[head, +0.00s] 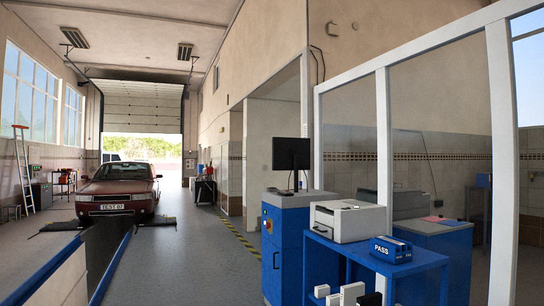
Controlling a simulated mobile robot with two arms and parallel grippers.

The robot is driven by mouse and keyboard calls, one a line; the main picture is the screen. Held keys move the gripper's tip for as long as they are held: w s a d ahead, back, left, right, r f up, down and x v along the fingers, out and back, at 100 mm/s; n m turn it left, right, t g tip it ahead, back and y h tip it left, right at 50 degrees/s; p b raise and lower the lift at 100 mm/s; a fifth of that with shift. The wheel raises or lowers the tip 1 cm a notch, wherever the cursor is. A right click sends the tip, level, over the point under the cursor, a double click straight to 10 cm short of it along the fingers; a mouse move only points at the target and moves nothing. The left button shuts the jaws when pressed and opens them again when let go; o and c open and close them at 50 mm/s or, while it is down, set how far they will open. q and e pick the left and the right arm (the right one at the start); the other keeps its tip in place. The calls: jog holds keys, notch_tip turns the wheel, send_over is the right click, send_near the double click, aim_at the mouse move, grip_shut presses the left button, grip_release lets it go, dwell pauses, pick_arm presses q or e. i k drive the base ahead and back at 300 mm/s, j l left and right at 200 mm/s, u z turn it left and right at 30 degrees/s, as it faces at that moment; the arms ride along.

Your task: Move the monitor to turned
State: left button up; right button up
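A black monitor (291,153) stands on a thin stand on top of a blue cabinet (287,248) right of the picture's middle. Its dark face is turned mostly toward me, and a cable or stand part shows under it. No gripper and no arm of mine shows in the head view, so nothing of mine is seen touching the monitor.
A white-framed partition (383,150) stands behind. A red car (118,190) is at the left by a pit. The grey floor (196,262) between is clear.

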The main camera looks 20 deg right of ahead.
aim_at(284, 148)
jog(key=z, duration=0.15)
jog(key=i+z, duration=0.25)
jog(key=i, duration=6.3)
